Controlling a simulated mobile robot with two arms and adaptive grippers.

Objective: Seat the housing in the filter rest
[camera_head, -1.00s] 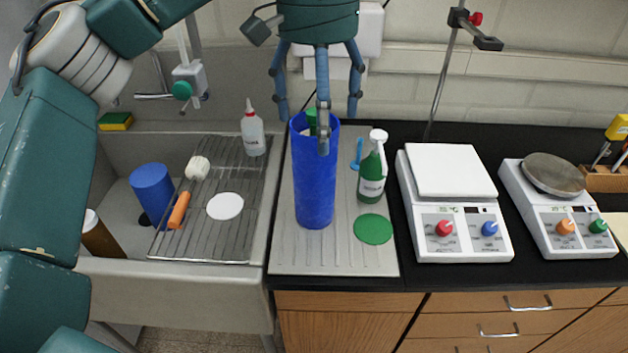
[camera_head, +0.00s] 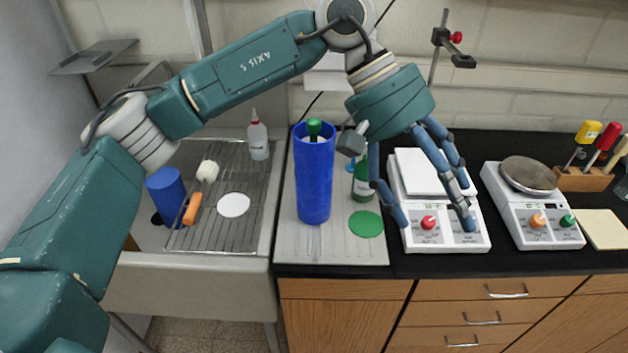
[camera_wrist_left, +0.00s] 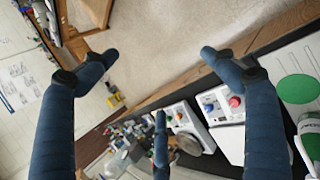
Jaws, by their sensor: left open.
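A tall blue cylinder (camera_head: 314,185) stands upright on the ribbed drainboard, with a green knob (camera_head: 314,127) showing at its open top. A shorter blue cylinder (camera_head: 165,190) stands in the sink, partly behind the wire rack. I cannot tell from the frames which of these is the housing or the filter rest. My right gripper is not in view.
A green disc (camera_head: 366,223) lies on the drainboard. The left hotplate (camera_head: 455,239), right hotplate (camera_head: 548,232) and screwdriver block (camera_head: 584,179) occupy the bench. The wire rack (camera_head: 215,238) holds a white disc (camera_head: 233,205).

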